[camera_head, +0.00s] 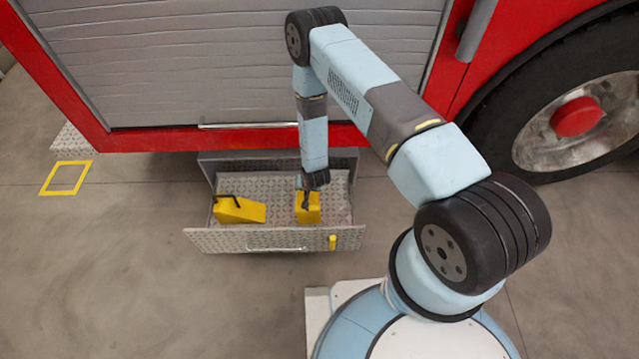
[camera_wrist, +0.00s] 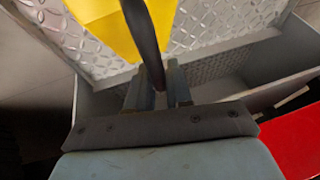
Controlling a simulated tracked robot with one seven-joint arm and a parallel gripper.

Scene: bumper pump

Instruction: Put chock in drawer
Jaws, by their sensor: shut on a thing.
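A yellow chock (camera_head: 308,212) is in the right part of the open metal drawer (camera_head: 215,240), directly below my gripper. My gripper (camera_head: 307,192) is shut on the chock's dark handle. In the wrist view my gripper (camera_wrist: 160,90) has its fingers closed around the black handle, with the yellow chock (camera_wrist: 110,20) beyond it. The drawer's tread-plate surface (camera_wrist: 215,20) shows beside the chock. I cannot tell whether the chock rests on the drawer floor. A second yellow chock (camera_head: 238,210) with a black handle lies in the left part of the drawer.
The drawer sticks out below the red truck's grey shutter (camera_head: 240,70). A yellow latch (camera_head: 332,242) sits on its front panel. A yellow square outline (camera_head: 66,178) marks the floor at left. A large wheel (camera_head: 570,110) stands at right. Floor at front left is clear.

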